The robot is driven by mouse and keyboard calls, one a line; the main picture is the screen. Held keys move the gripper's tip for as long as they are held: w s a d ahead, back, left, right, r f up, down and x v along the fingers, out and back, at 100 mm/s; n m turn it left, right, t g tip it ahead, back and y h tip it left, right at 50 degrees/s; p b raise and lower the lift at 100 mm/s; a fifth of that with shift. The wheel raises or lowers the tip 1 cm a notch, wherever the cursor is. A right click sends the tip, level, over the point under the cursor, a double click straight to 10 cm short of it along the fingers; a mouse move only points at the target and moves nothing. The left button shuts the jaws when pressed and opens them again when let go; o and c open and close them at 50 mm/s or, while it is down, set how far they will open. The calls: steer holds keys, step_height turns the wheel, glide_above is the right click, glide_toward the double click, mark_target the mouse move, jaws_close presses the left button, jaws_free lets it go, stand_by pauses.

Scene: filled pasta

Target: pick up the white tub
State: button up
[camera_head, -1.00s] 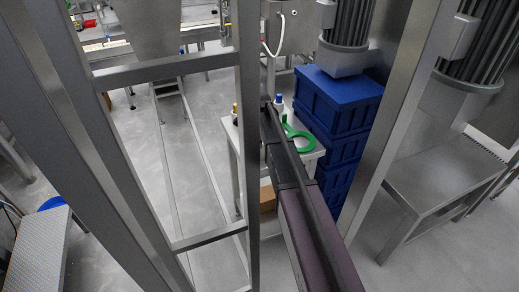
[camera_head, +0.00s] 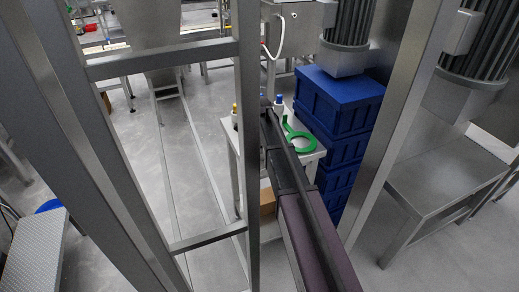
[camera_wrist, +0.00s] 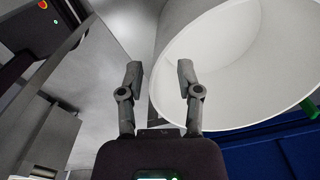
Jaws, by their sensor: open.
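The white tub (camera_wrist: 226,62) fills the upper right of the wrist view, large and close, with its wide round mouth turned toward the camera. I see its smooth pale inside, and nothing shows in it. My gripper (camera_wrist: 159,70) is open, with two dark grey fingers apart. In the picture, the left side of the tub's wall lies between the fingers, and the right finger overlaps the mouth. I cannot tell whether either finger touches it.
A steel post (camera_head: 247,150) stands close to my arm. A steel bench (camera_head: 445,180) is at right.

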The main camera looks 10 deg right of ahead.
steer(key=shift+f+b, duration=1.1)
steer(key=shift+f, duration=0.25)
jaws_close()
